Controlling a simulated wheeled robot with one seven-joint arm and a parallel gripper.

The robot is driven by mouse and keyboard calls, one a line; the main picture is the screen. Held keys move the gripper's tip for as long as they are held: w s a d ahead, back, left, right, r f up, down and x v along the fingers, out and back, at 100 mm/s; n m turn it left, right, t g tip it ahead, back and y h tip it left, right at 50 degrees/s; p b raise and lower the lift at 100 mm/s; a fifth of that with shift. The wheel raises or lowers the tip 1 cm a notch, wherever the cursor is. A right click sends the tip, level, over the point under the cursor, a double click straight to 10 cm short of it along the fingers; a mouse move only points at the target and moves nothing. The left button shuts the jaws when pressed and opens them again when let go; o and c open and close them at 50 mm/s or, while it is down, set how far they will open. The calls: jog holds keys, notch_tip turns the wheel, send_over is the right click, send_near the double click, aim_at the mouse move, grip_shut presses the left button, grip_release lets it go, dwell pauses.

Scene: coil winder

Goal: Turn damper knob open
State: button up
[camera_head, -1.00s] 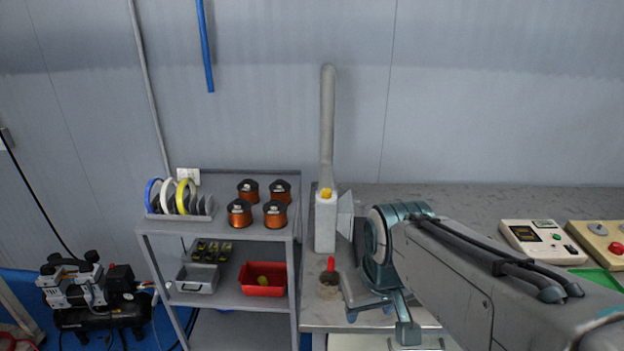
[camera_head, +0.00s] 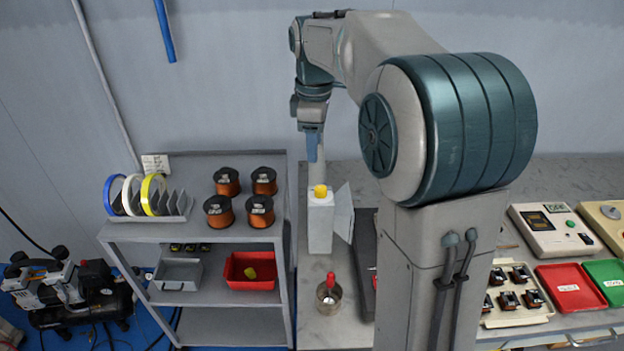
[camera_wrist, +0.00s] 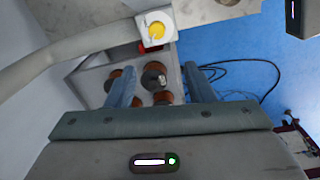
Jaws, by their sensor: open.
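The yellow damper knob (camera_head: 320,190) sits on top of a white upright box (camera_head: 320,226) at the left end of the workbench. In the wrist view the knob (camera_wrist: 156,30) shows at the top, with pale markings around it. My gripper (camera_head: 312,158) hangs above the knob with its fingers pointing down, apart from it. In the wrist view my gripper (camera_wrist: 160,70) is open, with nothing between its two blue fingers; the knob lies beyond the fingertips. The pipe behind the box is mostly hidden by my gripper in the head view.
A grey shelf (camera_head: 190,224) with copper coils and tape rolls stands left of the bench. A pot with a red-handled tool (camera_head: 329,294) is in front of the box. A grey flap (camera_head: 343,212) sticks out on the box's right. My arm covers the bench's middle.

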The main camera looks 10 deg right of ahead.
aim_at(319, 188)
jog(key=f, duration=0.4)
jog(key=d+f, duration=0.1)
jog(key=f, duration=0.7)
jog(key=shift+w+d+f, duration=0.15)
jog(key=shift+w+d, duration=0.15)
jog(key=c, duration=1)
jog(key=shift+a+m, duration=0.15)
jog(key=shift+m, duration=0.15)
